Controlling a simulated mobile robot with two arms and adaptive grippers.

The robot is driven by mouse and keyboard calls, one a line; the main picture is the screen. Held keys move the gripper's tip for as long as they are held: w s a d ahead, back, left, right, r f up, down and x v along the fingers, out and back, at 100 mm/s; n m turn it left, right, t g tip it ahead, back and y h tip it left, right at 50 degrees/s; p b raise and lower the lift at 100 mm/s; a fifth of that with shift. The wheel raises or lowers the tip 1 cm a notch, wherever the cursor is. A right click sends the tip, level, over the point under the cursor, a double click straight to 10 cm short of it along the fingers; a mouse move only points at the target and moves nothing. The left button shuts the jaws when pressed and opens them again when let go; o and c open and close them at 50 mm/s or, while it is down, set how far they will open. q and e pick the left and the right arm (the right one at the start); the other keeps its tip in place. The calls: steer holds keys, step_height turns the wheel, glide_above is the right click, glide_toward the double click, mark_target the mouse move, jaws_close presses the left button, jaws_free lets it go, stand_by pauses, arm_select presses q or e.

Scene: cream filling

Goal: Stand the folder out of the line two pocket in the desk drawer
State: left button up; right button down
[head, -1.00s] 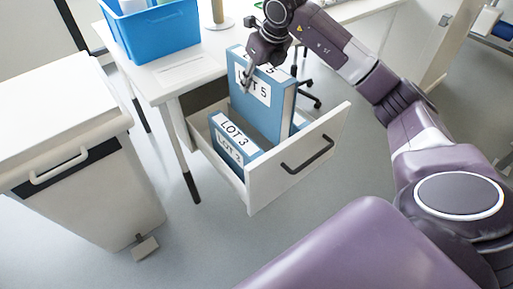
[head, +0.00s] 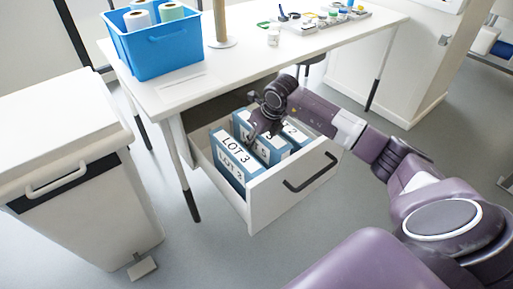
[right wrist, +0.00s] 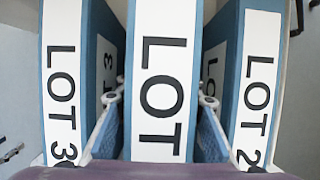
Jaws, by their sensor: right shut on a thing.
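The desk drawer (head: 272,206) is open and holds blue folders standing on edge. My right gripper (head: 254,130) is down in it, shut on the middle blue folder (head: 262,152), with one finger on each side. In the right wrist view this folder (right wrist: 163,80) reads LOT; its number is cut off. It stands upright between the LOT 3 folder (right wrist: 60,90) on the left and the LOT 2 folder (right wrist: 257,85) on the right. The folder's bottom and the drawer floor are hidden. My left gripper is out of view.
The white desk (head: 245,62) is above the drawer, with a blue bin (head: 160,50) of rolls and small bottles on it. A white lidded bin (head: 70,150) stands at the left. The floor in front of the drawer is clear.

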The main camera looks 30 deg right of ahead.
step_height(320, 180, down, 3)
steer(key=shift+f, duration=0.2)
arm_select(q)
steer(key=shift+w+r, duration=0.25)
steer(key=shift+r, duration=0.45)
arm_select(e)
steer(key=c, duration=1.3)
jaws_free()
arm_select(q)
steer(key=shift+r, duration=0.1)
arm_select(e)
steer(key=shift+s+r, duration=0.1)
steer(key=shift+r, duration=0.2)
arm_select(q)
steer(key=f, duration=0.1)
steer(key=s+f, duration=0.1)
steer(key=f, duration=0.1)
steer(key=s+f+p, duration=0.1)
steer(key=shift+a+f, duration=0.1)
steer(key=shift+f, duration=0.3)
arm_select(e)
steer(key=v, duration=1.1)
steer(key=shift+s+r, duration=0.1)
steer(key=shift+r, duration=0.15)
